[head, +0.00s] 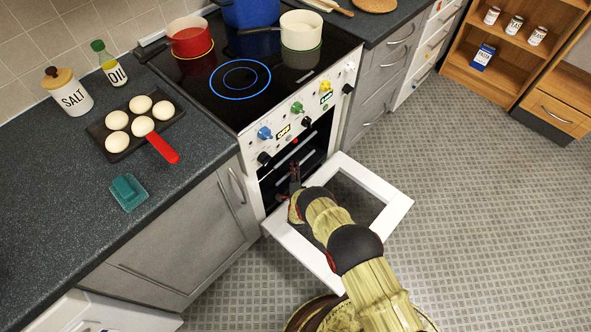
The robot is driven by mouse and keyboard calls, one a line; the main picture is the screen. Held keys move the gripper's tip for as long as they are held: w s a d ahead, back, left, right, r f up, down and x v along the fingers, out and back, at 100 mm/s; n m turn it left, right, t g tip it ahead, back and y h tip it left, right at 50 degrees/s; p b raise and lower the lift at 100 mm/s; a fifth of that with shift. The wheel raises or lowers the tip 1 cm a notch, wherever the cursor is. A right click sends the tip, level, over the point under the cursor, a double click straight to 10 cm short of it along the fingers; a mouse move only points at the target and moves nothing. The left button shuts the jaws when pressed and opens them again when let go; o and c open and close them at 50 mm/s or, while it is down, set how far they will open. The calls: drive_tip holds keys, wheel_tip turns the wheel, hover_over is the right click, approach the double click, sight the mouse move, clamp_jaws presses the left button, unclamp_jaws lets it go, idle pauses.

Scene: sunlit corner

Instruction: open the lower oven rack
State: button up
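The oven (340,95) is a white stove with a black glass top. Its door (392,212) is folded down, a white frame around a dark window. Inside the dark cavity (318,143) an upper rack's light edge shows. The lower rack cannot be clearly made out, as my arm covers part of the opening. My gripper (294,178) reaches over the open door to the lower part of the cavity. Its fingers are small and dark against the oven, so I cannot tell whether they are open or touch a rack.
A red pot (189,38), a blue pot (249,12) and a white pot (301,31) stand on the cooktop. A pan of eggs (112,127) lies on the left counter. Grey cabinets flank the oven. The tiled floor (490,200) to the right is clear.

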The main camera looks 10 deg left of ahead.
drive_tip(key=shift+w, duration=0.35)
drive_tip(key=shift+c, duration=0.4)
clamp_jaws()
drive_tip(key=shift+f, duration=0.1)
idle(0.3)
